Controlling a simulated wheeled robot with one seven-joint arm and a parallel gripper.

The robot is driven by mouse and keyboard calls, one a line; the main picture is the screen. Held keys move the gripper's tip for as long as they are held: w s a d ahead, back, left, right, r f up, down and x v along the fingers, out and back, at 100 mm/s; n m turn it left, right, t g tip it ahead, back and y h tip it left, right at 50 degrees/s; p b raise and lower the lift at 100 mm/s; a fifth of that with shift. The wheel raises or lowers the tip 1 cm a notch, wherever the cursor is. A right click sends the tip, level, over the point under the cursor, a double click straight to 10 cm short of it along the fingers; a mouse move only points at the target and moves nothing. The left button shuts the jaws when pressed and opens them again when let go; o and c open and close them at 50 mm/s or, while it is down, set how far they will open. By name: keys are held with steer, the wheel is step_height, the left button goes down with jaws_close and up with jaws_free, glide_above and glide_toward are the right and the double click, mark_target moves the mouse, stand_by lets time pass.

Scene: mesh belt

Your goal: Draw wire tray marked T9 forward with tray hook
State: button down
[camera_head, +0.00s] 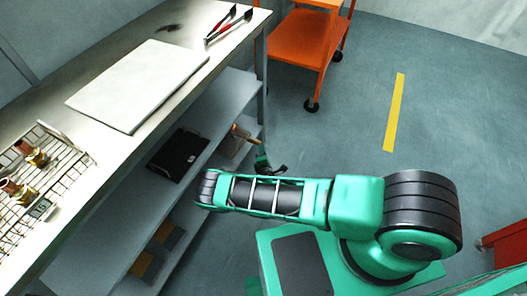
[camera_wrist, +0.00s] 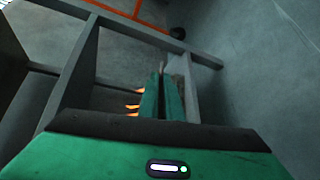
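A wire tray (camera_head: 62,183) lies on the bench top at the far left, cut off by the picture edge. It holds brass fittings and carries a small tag (camera_head: 41,208) too small to read. My gripper (camera_head: 268,165) is low beside the bench's lower shelf, well away from the tray. Its green fingers (camera_wrist: 162,100) lie close together in the wrist view; whether they grip anything is unclear. A thin brown stick (camera_head: 240,131) shows just beyond the gripper at the shelf end. I cannot tell whether it is the tray hook.
A pale board (camera_head: 140,84) and red-handled pliers (camera_head: 228,25) lie on the bench (camera_head: 120,38). A black tray (camera_head: 180,156) sits on the lower shelf. A bench leg (camera_head: 261,85) stands near my gripper. An orange cart (camera_head: 302,42) is behind.

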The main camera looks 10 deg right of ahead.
steer(key=shift+r, duration=0.1)
step_height(320, 180, up, 8)
steer(key=shift+r, duration=0.15)
stand_by(1.8)
steer(key=s+d, duration=0.7)
steer(key=d, duration=0.2)
steer(key=shift+s+d, duration=0.2)
steer(key=shift+d, duration=0.05)
stand_by(0.8)
stand_by(0.4)
